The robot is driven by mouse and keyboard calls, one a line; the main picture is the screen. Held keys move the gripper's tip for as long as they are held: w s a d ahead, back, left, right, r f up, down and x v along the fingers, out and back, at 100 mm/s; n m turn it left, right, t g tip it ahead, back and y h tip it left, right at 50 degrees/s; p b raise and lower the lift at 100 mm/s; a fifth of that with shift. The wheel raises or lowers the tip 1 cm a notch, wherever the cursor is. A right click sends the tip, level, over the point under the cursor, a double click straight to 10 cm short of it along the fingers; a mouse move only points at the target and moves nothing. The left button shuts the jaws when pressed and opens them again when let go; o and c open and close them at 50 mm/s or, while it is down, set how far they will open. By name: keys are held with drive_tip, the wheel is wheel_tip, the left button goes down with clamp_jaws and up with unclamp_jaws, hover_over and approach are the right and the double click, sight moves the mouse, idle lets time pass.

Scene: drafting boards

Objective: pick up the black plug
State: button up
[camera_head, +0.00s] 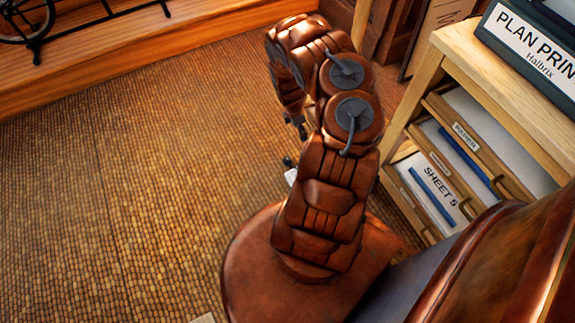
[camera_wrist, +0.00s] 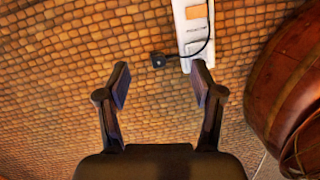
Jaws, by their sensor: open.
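In the wrist view a small black plug (camera_wrist: 158,60) lies on the woven floor. A thin black cord runs from it, curving toward a white power strip (camera_wrist: 190,38) just to its right. My gripper (camera_wrist: 161,80) is open. Its two fingers are apart, with the plug showing beyond and between the fingertips, a little toward the left one. Nothing is between the pads. In the head view my arm hides most of the gripper. A bit of a white thing (camera_head: 291,176), possibly the strip, shows beside my arm; I cannot make out the plug clearly there.
A wooden shelf unit (camera_head: 452,50) with labelled drawers stands at the right, with a dark "PLAN PRIN" box (camera_head: 530,40) on top. A wooden platform (camera_head: 150,45) edges the back left. The woven floor (camera_head: 130,190) at left is open.

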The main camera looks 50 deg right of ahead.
drive_tip(key=n+t+y+b, duration=0.1)
drive_tip(key=n+t+b, duration=0.1)
drive_tip(key=b, duration=0.1)
hover_over(287, 159)
drive_tip(key=f, duration=1.2)
drive_tip(key=shift+d, duration=0.2)
wheel_tip(287, 159, down, 8)
drive_tip(key=b, duration=0.6)
drive_tip(key=shift+a+r+b, duration=0.15)
drive_tip(key=shift+b, duration=0.2)
drive_tip(key=shift+r, duration=0.1)
drive_tip(key=shift+s, duration=0.1)
drive_tip(key=c, duration=1.2)
